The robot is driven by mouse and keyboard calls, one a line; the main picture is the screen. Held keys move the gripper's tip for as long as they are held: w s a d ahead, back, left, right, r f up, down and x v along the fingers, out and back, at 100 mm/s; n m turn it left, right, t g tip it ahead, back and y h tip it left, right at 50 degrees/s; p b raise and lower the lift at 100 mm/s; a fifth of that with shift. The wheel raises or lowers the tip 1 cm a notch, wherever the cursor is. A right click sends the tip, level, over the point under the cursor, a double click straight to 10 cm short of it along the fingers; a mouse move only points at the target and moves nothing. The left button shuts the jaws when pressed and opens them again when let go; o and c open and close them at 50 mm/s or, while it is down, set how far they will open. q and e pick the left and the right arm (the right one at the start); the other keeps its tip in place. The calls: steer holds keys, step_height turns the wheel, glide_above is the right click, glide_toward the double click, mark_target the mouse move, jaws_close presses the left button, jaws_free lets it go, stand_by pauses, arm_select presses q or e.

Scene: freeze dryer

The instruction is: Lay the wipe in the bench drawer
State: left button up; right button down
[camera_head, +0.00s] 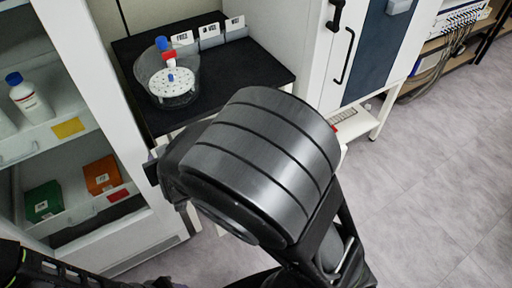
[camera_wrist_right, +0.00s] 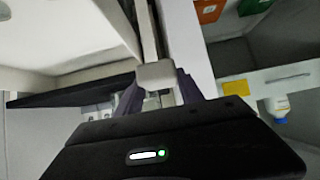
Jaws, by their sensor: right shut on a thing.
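My right gripper (camera_wrist_right: 159,92) shows in the right wrist view with two purplish fingers around a pale block-like piece (camera_wrist_right: 155,73). I cannot tell whether this piece is a handle or something else. In the head view my right arm covers the front of the black-topped bench (camera_head: 265,68), so the bench drawer is hidden there. I cannot make out the wipe in either view. Part of my left arm shows at the lower left of the head view, but its gripper is out of view.
A clear vessel (camera_head: 172,98) with a blue-capped bottle stands on the bench beside several label cards (camera_head: 209,31). At left, an open cabinet holds a white bottle (camera_head: 30,100), a green box (camera_head: 43,202) and an orange box (camera_head: 101,175). The floor at right is clear.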

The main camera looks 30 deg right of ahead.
steer(key=w+d+f+m+g+h+b, duration=0.1)
steer(key=w+d+f+m+h, duration=0.15)
steer(key=d, duration=0.55)
steer(key=w+d+f+m+h+b, duration=0.1)
steer(key=w+d+f+m+h, duration=0.2)
steer(key=d, duration=0.5)
steer(key=s+d+m+g+h+b, duration=0.2)
steer(key=d+m, duration=0.6)
steer(key=d, duration=0.9)
steer(key=g+h, duration=0.2)
steer(key=g, duration=0.1)
steer(key=shift+r+g+h, duration=0.25)
steer(key=shift+g+h, duration=0.1)
steer(key=shift+g, duration=0.05)
steer(key=shift+s, duration=0.1)
steer(key=shift+f, duration=3.2)
steer(key=shift+f, duration=1.85)
